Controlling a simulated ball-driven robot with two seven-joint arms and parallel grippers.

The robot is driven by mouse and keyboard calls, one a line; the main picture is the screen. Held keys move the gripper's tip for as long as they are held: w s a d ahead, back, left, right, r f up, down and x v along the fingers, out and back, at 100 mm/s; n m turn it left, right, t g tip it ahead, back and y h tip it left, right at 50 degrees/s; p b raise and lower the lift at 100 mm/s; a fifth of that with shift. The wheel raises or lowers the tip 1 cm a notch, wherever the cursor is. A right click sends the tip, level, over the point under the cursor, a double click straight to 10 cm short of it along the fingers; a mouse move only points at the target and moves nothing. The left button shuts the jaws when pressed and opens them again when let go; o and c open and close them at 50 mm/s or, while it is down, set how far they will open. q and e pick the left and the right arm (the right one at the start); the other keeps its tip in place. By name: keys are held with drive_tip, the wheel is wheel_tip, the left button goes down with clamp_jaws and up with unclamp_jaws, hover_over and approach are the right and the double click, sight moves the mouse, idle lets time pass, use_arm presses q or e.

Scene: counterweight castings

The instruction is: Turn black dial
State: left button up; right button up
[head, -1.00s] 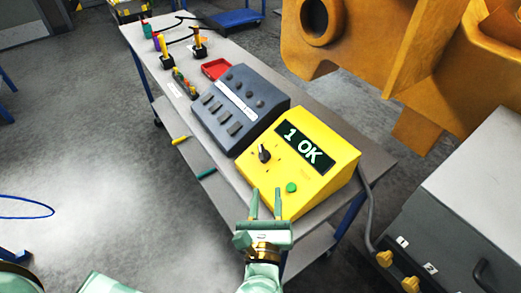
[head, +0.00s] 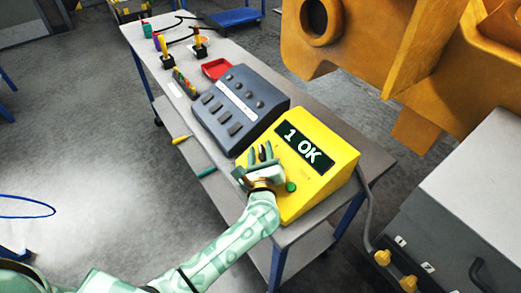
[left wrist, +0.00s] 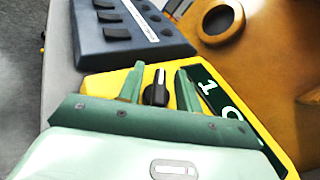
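The black dial (left wrist: 156,93) has a pale pointer mark and sits on the yellow box (head: 328,175). In the head view my left gripper (head: 262,148) reaches over the box's lower left face and mostly hides the dial. In the left wrist view the two green fingers of the left gripper (left wrist: 160,67) are apart, one on each side of the dial. A gap shows between each finger and the dial. The display (head: 303,148) on the box reads "1 OK". My right gripper is not in view.
A green button (head: 291,187) is close to the right of my left gripper. A grey-blue console (head: 240,108) stands beside the yellow box on the bench. A red tray (head: 216,69) is farther back. A large orange casting (head: 390,55) hangs over the upper right.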

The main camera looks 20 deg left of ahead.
use_arm(q)
drive_tip(key=shift+w+a, duration=0.1)
drive_tip(key=shift+w, duration=0.2)
clamp_jaws()
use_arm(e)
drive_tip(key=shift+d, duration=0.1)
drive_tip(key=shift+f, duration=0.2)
